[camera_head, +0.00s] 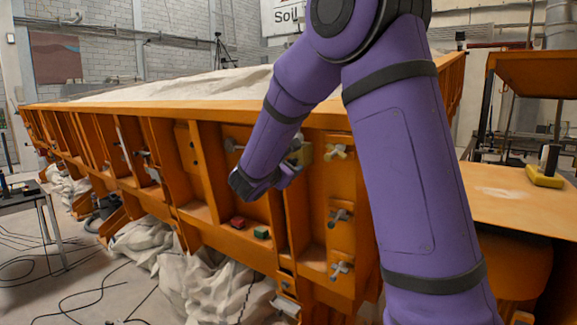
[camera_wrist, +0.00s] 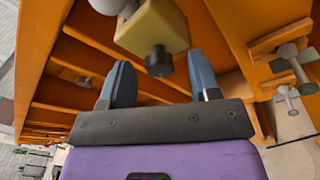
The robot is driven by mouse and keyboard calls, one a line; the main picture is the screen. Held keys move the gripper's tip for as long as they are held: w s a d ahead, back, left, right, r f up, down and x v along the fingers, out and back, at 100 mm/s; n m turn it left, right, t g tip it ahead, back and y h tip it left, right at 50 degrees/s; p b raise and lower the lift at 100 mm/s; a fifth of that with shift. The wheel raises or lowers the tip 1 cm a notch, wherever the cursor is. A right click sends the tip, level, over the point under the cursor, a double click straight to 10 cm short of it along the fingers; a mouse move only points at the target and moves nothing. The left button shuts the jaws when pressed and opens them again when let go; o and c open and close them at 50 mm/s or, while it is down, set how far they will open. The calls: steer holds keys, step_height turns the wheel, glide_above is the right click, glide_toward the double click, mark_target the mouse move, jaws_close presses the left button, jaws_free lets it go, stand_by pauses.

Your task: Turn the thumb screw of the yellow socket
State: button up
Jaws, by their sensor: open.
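The yellow socket (camera_wrist: 152,27) is a block at the top of the wrist view, fixed by the orange frame. A dark thumb screw (camera_wrist: 159,62) with a squarish head sticks out of its near face. My gripper (camera_wrist: 159,59) is open, with one blue-grey finger on each side of the screw head and a visible gap on both sides. In the head view the socket (camera_head: 305,154) shows just beyond my wrist, partly hidden. My gripper (camera_head: 290,176) is beside it there, and its fingers are mostly hidden.
Grey-handled clamps (camera_head: 339,216) sit on the orange panel right of the socket. A red block (camera_head: 238,222) and a green block (camera_head: 261,232) lie on the ledge below. Orange ribs (camera_head: 208,165) flank the bays. Another yellow piece (camera_head: 545,177) stands on the right table.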

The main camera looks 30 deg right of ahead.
steer(key=c, duration=0.9)
steer(key=shift+f+m+t+h, duration=0.1)
steer(key=shift+m+h, duration=0.65)
steer(key=shift+m, duration=4)
steer(key=shift+f+m+t+h, duration=0.1)
steer(key=shift+m+h, duration=0.6)
steer(key=shift+m, duration=4.1)
steer(key=shift+f+m+t+h, duration=0.1)
steer(key=shift+m+h, duration=0.65)
steer(key=shift+m, duration=4)
steer(key=shift+r+m, duration=0.1)
steer(key=shift+m, duration=0.2)
